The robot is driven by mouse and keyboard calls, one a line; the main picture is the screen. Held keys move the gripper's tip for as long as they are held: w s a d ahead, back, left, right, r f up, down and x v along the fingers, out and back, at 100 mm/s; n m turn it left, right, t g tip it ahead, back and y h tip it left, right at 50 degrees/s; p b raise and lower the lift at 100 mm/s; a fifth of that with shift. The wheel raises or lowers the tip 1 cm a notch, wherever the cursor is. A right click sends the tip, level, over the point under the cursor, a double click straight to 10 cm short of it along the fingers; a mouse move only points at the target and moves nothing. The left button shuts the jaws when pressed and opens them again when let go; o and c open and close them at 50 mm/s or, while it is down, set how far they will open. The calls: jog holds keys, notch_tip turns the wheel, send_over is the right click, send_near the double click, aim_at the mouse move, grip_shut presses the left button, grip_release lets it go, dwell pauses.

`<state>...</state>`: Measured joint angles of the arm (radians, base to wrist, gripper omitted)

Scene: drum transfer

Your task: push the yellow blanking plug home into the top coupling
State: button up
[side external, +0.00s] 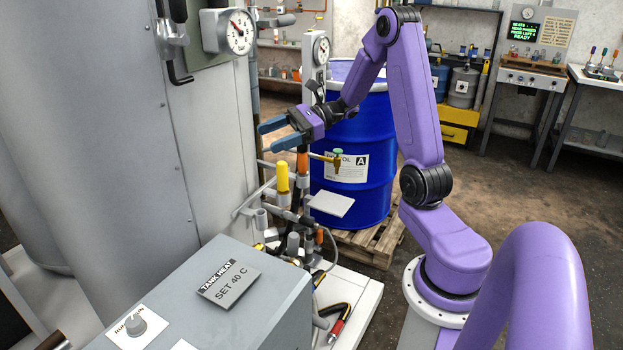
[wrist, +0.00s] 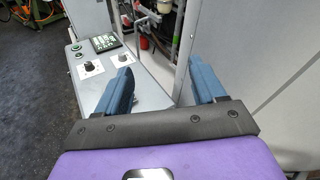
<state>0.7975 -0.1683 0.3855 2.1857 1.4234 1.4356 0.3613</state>
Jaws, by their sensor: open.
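The yellow blanking plug (side external: 282,178) stands upright in the side view, on top of a grey fitting (side external: 283,199) in the pipework between the grey tank and the blue drum. I cannot tell how deep it sits, or for sure that this fitting is the top coupling. My gripper (side external: 267,137) is open and empty, with its two blue fingers apart. In the side view it appears above the plug, pointing left towards the tank, and is not touching the plug. In the wrist view the open fingers (wrist: 163,78) have nothing between them that I can identify as the plug.
A blue drum (side external: 352,150) on a wooden pallet stands behind the pipework. An orange-handled part (side external: 302,160) and a brass valve (side external: 337,163) are close to the plug. The grey tank (side external: 150,120) borders the left. A TANK HEAT control box (side external: 210,300) is in front.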

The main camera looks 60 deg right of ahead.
jog(key=d+f+m+t+h, duration=0.1)
jog(key=d+m+t+h, duration=0.65)
jog(key=d, duration=1.05)
jog(key=m+y, duration=0.1)
jog(key=m, duration=0.1)
send_near(282, 163)
notch_tip(282, 163, down, 5)
jog(key=w, duration=0.1)
jog(key=shift+t, duration=0.25)
jog(key=shift+a+x, duration=0.1)
jog(key=shift+x, duration=2.2)
jog(key=shift+a+x, duration=0.15)
jog(key=shift+x, duration=2.15)
jog(key=shift+s+r, duration=0.1)
grip_shut()
jog(key=shift+r, duration=2.1)
jog(key=shift+r, duration=0.1)
